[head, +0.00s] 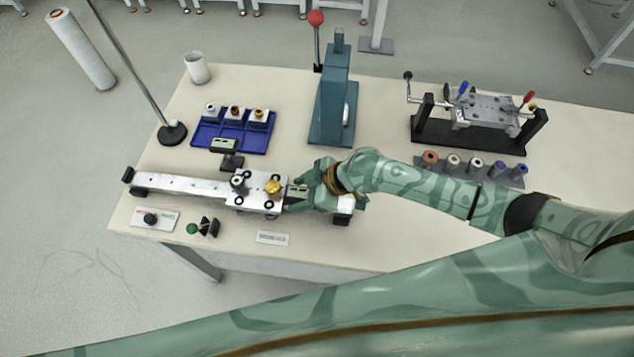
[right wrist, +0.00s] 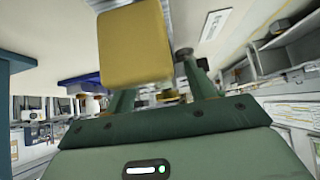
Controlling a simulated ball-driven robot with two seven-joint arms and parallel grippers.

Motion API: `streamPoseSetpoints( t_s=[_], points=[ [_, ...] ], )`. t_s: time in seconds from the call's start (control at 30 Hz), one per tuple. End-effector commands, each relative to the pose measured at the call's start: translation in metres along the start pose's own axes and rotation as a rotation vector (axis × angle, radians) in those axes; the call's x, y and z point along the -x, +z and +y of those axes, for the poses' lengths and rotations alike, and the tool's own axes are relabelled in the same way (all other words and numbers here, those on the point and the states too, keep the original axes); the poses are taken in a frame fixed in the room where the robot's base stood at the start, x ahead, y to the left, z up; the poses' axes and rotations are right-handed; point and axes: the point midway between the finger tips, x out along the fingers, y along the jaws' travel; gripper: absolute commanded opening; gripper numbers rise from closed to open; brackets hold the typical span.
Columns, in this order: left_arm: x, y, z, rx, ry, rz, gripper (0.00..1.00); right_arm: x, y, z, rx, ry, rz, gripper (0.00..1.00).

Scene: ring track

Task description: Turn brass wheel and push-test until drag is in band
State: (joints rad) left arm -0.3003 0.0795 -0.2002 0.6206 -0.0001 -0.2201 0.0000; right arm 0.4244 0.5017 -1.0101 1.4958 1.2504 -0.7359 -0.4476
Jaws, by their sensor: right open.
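The brass wheel (head: 272,187) sits on top of the pale carriage plate (head: 245,203), which rides on a long silver rail (head: 180,184). A dark-topped knob (head: 238,183) stands on the plate left of the wheel. My right gripper (head: 291,193) is open, at the plate's right end and just right of the wheel; contact cannot be told. In the right wrist view, a blunt yellow block (right wrist: 135,45) looms before the green fingers; whether it is the wheel is unclear. My left gripper is not in view.
A small display (head: 223,145) stands behind the rail, before a blue tray (head: 232,138) of capped parts. A teal press (head: 335,100) with a red-balled lever and a black-framed fixture (head: 480,125) stand farther back.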

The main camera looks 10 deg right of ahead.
Motion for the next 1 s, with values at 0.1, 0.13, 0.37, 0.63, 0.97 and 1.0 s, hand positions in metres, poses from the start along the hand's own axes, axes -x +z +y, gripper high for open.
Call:
streamPoseSetpoints(
  t_s=[0.1, 0.13, 0.37, 0.63, 0.97, 1.0],
  points=[
    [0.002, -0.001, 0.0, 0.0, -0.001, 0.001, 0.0, 0.006, 0.0, 0.001, 0.0, 0.001, 0.0, 0.55],
    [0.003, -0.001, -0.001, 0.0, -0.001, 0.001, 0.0, 0.009, 0.0, 0.001, 0.0, 0.001, 0.0, 0.55],
    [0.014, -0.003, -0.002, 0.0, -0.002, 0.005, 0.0, 0.063, 0.0, 0.001, 0.003, 0.002, -0.003, 0.55],
    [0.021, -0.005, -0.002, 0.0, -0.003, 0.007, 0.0, 0.132, 0.002, 0.001, 0.001, 0.003, -0.003, 0.55],
    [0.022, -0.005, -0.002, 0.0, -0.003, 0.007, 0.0, 0.164, 0.002, 0.0, -0.001, 0.001, -0.001, 0.55],
    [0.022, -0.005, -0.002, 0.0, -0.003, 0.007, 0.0, 0.164, 0.002, 0.0, -0.001, 0.001, -0.001, 0.55]
  ],
)
